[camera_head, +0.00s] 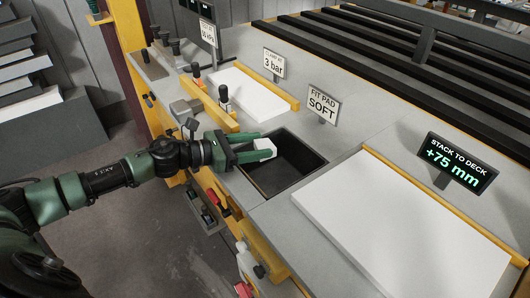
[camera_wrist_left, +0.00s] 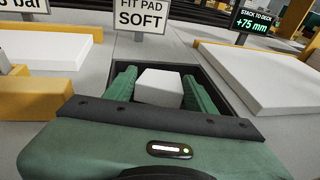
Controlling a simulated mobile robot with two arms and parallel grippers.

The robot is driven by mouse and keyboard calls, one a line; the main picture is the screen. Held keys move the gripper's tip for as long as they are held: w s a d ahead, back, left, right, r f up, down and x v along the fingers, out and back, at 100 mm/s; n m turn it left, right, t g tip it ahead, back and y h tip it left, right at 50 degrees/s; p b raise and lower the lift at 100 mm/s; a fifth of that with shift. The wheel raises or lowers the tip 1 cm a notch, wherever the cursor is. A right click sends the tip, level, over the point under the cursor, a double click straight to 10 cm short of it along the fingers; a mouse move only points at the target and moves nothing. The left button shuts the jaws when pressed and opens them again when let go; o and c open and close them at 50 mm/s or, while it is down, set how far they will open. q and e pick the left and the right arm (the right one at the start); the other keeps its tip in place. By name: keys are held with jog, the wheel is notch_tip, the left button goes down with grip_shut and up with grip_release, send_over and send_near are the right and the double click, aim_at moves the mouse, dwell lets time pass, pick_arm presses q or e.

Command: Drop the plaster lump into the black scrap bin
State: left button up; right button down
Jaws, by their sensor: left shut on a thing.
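The plaster lump (camera_head: 264,144) is a small white block held between the fingers of my left gripper (camera_head: 256,150). It also shows in the left wrist view (camera_wrist_left: 159,87), with a green finger on each side of it. My left gripper is shut on it. The black scrap bin (camera_head: 296,158) is a square opening sunk in the grey worktop. In the head view, the lump is over the bin's left part, near the far-left rim. In the left wrist view, the bin's dark wall (camera_wrist_left: 222,80) shows behind and beside the fingers. My right gripper is not in view.
A large white board (camera_head: 400,230) lies on the worktop right of the bin. A smaller white board (camera_head: 245,92) lies beyond the bin, with a yellow strip beside it. A "FIT PAD SOFT" sign (camera_head: 322,104) and a "+75 mm" display (camera_head: 456,163) stand on the worktop.

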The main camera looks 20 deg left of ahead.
pick_arm(q)
jog(key=o, duration=1.5)
jog(key=shift+c, duration=0.2)
jog(key=shift+s+a+f+b, duration=0.15)
jog(key=shift+s+a+b, duration=0.35)
jog(key=shift+b, duration=0.05)
jog(key=b+v, duration=0.2)
jog(key=v, duration=0.2)
jog(key=shift+s+d, duration=0.1)
jog(key=shift+s+a+r, duration=0.2)
jog(key=shift+a+r, duration=0.05)
jog(key=shift+v, duration=0.9)
jog(key=shift+r, duration=0.1)
